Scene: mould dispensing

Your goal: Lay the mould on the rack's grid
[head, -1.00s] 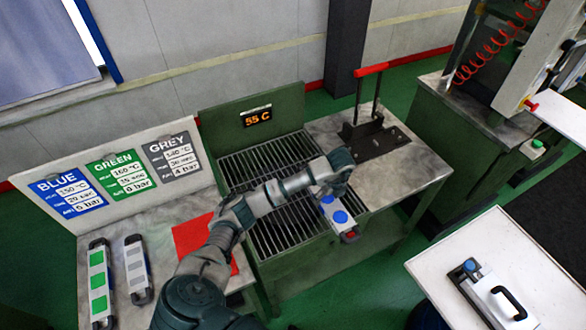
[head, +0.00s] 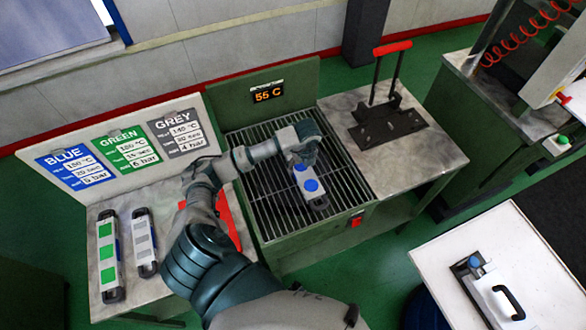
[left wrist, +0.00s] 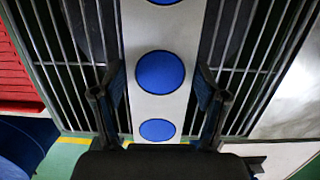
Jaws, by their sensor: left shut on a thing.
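The mould (head: 310,186) is a light grey bar with blue round spots and dark ends. My left gripper (head: 303,160) is shut on it, with the fingers at its two long sides. In the left wrist view the mould (left wrist: 160,103) runs between the fingers of the gripper (left wrist: 160,90), roughly along the bars. The rack's grid (head: 263,205) of parallel metal bars lies below it. The mould is over the front right part of the grid. I cannot tell whether it touches the bars. My gripper hides its far end. My right gripper is not in view.
A green-spotted mould (head: 108,258) and a grey-spotted mould (head: 144,243) lie on the left table. A red mat (head: 228,215) is beside the rack. A black press with a red handle (head: 388,122) stands to the right. The grid's left part is clear.

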